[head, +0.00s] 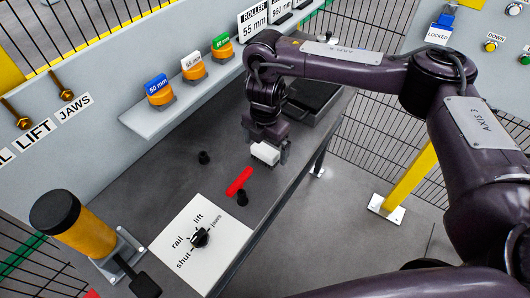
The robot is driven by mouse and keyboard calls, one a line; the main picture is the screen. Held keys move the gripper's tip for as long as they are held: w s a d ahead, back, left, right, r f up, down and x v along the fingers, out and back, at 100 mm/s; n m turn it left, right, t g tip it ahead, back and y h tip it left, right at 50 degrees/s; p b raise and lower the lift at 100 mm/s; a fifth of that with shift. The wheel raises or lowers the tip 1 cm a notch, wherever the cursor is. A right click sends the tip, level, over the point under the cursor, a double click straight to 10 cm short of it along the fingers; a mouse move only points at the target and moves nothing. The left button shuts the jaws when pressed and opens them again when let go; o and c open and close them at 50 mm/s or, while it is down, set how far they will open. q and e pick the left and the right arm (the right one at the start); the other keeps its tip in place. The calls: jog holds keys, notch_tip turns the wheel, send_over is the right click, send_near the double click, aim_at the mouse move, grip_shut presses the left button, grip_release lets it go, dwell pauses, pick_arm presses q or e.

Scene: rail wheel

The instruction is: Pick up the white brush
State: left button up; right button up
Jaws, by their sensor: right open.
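A small white block (265,152), which looks like the white brush, is at the lower end of my right arm, over the dark grey table. My right gripper (267,145) points down right at it from above. Its jaws are open and reach to about the block's level, with one finger showing at the block's right side. The far finger is mostly hidden, so I cannot tell whether the jaws touch the block. My left gripper is not in view.
A red bar (239,181) and two short black pegs (203,157) (242,198) are on the table (165,180). A white dial plate (222,255) lies nearer, beside an orange cylinder (88,232). Orange rollers (194,69) stand on a shelf. A dark tray (315,98) is behind my gripper.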

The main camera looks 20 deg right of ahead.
aim_at(265, 149)
notch_tip(265, 149, down, 2)
jog(key=shift+w+f, duration=0.15)
jog(key=shift+f, duration=0.05)
jog(key=c, duration=1.1)
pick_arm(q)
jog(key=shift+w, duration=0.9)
pick_arm(e)
jog(key=shift+r, duration=0.1)
jog(key=shift+r, duration=0.6)
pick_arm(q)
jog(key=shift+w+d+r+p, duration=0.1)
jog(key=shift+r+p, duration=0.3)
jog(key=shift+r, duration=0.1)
pick_arm(e)
notch_tip(265, 149, up, 19)
jog(key=shift+f, duration=0.1)
